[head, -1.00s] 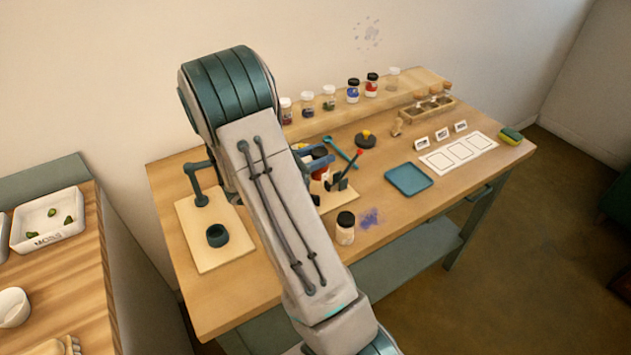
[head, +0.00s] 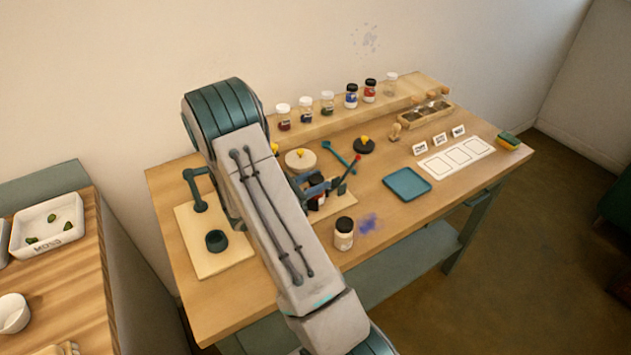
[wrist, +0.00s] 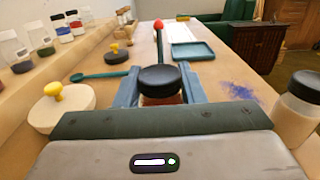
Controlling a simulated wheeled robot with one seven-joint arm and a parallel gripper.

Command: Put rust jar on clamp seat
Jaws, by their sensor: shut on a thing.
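The rust jar (wrist: 160,82), with a black lid and reddish-brown contents, is between the fingers of my gripper (wrist: 160,92) in the wrist view. My gripper is shut on it, and the jar looks upright. In the head view my gripper (head: 320,188) is at the clamp, which has a dark lever with a red knob (head: 358,157) and stands on a small wooden board (head: 343,203). The lever stands just beyond the jar in the wrist view. The jar's base and the seat are hidden, so I cannot tell if they touch.
A pale jar with a black lid (head: 344,233) stands in front, beside a blue powder stain (head: 369,223). A pale round piece with a yellow knob (head: 300,160) and a teal spoon (head: 340,155) lie behind. A teal tray (head: 407,184) is to the right. A board with a dark ring (head: 217,240) is left.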

